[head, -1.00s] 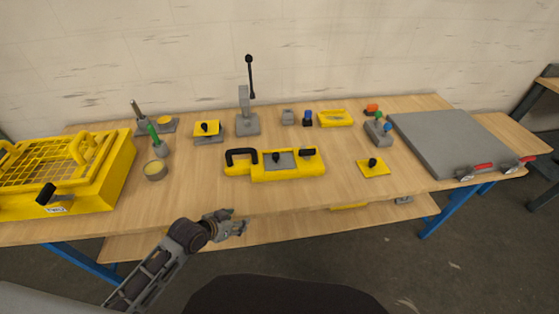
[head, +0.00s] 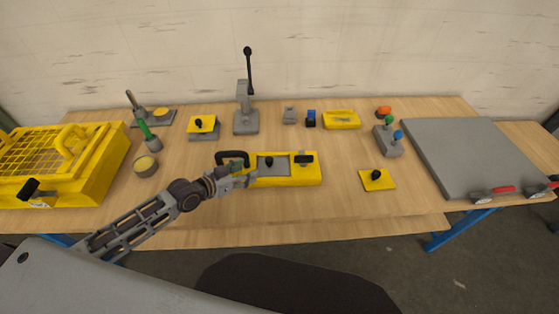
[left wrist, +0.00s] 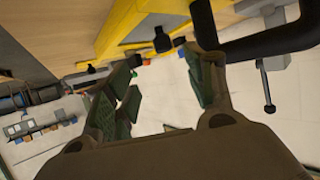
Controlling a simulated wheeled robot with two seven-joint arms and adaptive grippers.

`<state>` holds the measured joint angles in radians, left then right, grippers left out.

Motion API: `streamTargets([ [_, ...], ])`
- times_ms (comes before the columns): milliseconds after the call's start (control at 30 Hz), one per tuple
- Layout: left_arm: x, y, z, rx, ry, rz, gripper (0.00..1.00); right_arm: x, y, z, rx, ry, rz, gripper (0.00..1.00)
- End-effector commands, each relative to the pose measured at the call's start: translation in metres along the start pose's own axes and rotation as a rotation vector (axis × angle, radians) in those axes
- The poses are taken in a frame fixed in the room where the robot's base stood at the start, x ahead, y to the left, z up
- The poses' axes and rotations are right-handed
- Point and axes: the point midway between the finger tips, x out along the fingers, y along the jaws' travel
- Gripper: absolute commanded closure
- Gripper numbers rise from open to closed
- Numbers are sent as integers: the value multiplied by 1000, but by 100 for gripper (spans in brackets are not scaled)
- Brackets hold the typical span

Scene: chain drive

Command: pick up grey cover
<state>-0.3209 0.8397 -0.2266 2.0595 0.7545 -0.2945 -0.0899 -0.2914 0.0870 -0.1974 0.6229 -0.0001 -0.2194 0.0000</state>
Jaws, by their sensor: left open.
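A grey cover (head: 282,164) with a black knob (head: 269,162) on top lies in the long yellow tray (head: 290,182) at the middle of the table. The tray has a black handle (head: 232,156) at its left end and a black clamp (head: 303,158) at its right. My left gripper (head: 243,178) is open at the tray's front left, close to the handle and left of the knob. In the left wrist view, the open fingers (left wrist: 160,68) are apart and empty, with a black knob (left wrist: 162,40) just ahead of them. My right gripper is not in view.
A yellow plate with a black knob (head: 377,180) lies to the right. A tall lever stand (head: 246,121) is behind the tray. A large grey panel (head: 468,155) lies at right, and a yellow caged box (head: 65,165) at left.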

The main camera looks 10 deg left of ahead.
Motion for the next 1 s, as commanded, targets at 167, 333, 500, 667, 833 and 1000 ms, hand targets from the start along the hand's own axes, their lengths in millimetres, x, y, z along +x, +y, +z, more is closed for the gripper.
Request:
streamTargets([
  [167, -1, -4, -4, 1, 16, 0, 46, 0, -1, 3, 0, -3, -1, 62],
  [333, -1, -4, -4, 1, 16, 0, 46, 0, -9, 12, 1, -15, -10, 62],
  [500, 0, -4, -4, 1, 16, 0, 46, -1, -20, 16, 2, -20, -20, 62],
  [667, 5, -4, -4, 0, 16, -1, 46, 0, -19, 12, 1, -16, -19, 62],
  [833, 14, -5, -4, -1, 16, -2, 46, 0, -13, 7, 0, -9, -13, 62],
  [1000, 25, -4, -5, -1, 17, -1, 46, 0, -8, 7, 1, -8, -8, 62],
])
